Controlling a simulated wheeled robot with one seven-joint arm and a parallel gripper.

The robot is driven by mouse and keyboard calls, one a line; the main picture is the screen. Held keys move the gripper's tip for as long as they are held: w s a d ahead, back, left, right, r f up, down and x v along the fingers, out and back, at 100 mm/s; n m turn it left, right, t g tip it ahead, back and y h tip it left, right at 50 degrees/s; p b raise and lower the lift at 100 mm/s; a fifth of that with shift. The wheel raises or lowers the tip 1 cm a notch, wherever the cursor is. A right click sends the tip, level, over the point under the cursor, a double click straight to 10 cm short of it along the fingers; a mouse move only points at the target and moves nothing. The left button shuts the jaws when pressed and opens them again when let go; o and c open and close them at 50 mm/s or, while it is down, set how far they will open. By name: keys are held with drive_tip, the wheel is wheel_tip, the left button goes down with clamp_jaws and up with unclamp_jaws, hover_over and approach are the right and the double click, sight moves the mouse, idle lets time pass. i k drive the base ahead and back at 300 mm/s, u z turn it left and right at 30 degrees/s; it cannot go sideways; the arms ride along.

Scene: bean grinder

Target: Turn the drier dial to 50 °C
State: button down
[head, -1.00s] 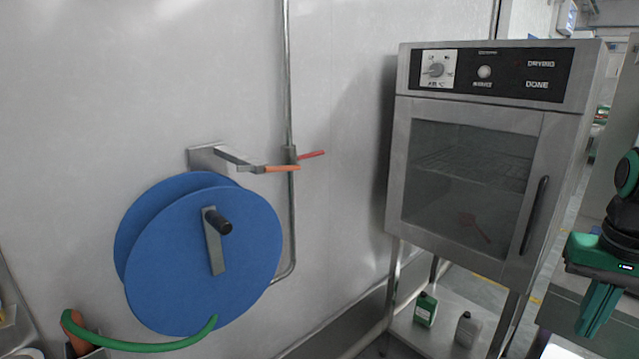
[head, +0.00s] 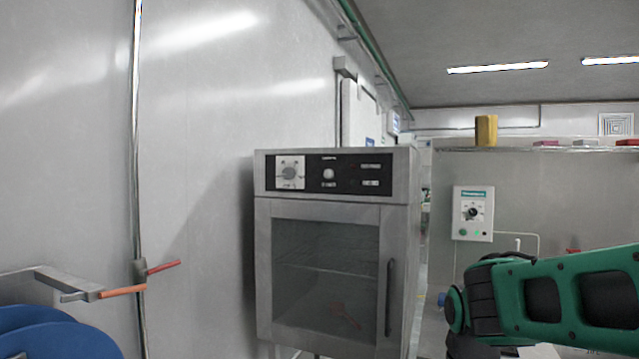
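The scale marks are too small to read, so I cannot tell the dial's setting. A round white button (head: 328,174) sits right of the dial. My green and black arm reaches in from the right edge, well to the right of the drier and apart from it. My gripper is not visible in this view.
A blue hose reel (head: 60,342) and a bracket with an orange-red handle (head: 122,291) are on the left wall. A white control box (head: 473,213) hangs on the back wall at right. A shelf (head: 560,149) holds a yellow container (head: 486,130). Space before the drier door looks clear.

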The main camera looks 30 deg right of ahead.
sight(289, 173)
drive_tip(key=u, duration=0.55)
drive_tip(key=k, duration=1.3)
drive_tip(key=u, duration=0.35)
drive_tip(key=i, duration=1.65)
drive_tip(key=z, duration=0.3)
